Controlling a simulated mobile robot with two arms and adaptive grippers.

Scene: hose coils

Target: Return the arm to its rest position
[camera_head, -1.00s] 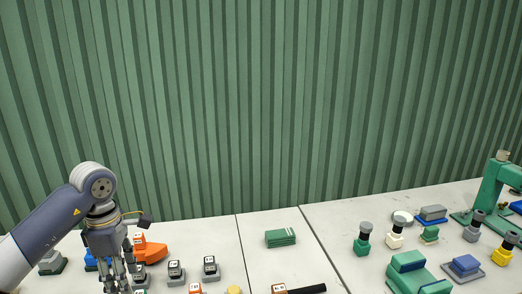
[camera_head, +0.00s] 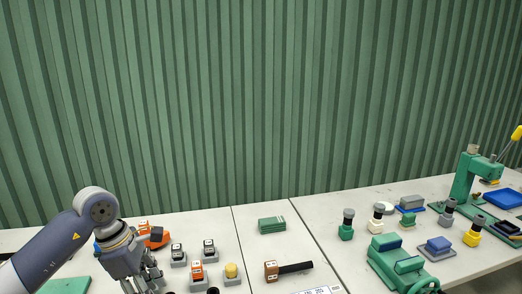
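My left arm comes in from the left, over the left part of the white table (camera_head: 210,228). Its gripper (camera_head: 148,286) points downward at the bottom edge of the view. The fingers are partly cut off by the frame, and I cannot tell whether they are open or shut or hold anything. My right arm and gripper are not in view.
Small grey and orange blocks (camera_head: 197,271) and an orange tool (camera_head: 152,236) are close to the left gripper. A green stack (camera_head: 272,225) and a black-handled stamp (camera_head: 290,269) lie mid-table. Several stamps, a green device (camera_head: 398,265) and a green press (camera_head: 470,178) stand right.

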